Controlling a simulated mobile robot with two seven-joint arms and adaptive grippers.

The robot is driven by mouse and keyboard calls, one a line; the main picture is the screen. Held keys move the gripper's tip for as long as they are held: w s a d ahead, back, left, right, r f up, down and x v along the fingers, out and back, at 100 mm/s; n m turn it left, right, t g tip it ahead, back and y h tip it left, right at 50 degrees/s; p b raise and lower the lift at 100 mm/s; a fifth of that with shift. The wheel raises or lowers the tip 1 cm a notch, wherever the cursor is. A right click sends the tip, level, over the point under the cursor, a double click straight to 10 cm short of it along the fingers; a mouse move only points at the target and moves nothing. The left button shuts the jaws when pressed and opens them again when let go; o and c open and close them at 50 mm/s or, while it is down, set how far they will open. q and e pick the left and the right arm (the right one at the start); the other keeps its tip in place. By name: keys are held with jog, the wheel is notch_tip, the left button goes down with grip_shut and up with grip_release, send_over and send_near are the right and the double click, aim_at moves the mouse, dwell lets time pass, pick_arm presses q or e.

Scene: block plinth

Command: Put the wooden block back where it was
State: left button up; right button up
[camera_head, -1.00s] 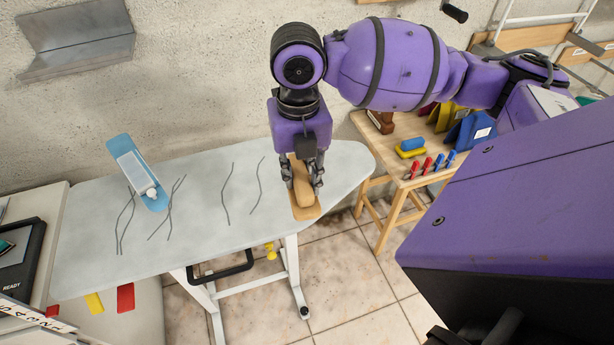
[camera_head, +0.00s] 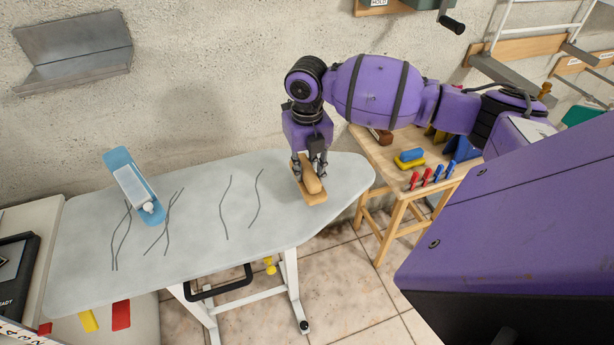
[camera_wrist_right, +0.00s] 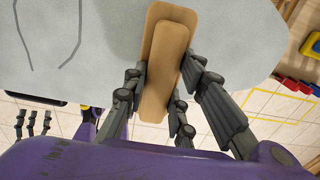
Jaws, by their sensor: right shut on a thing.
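The wooden block (camera_head: 313,197) is light brown and long, with a narrower raised ridge along its top. My right gripper (camera_head: 310,172) is over it, its fingers shut on both sides of the ridge. In the right wrist view the block (camera_wrist_right: 167,20) runs up between the fingers of my right gripper (camera_wrist_right: 160,100). The block is over the right part of the pale grey ironing board (camera_head: 200,215); I cannot tell whether it touches the cloth. My left gripper (camera_wrist_right: 33,122) shows small at the left of the right wrist view, its fingers apart.
Dark wavy lines (camera_head: 222,207) mark the board. A blue and white object (camera_head: 134,187) lies at its left. A wooden side table (camera_head: 395,185) at the right holds red and blue clips and blue and yellow pieces. A metal shelf (camera_head: 75,55) is on the wall.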

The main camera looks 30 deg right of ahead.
aim_at(307, 177)
jog(key=shift+w+d+f, duration=0.15)
jog(key=shift+w+f, duration=0.05)
jog(key=shift+f, duration=0.1)
notch_tip(307, 177, down, 3)
jog(key=shift+w+d+f, duration=0.1)
jog(key=shift+f, duration=0.1)
jog(key=o, duration=1)
jog(key=shift+f, duration=0.1)
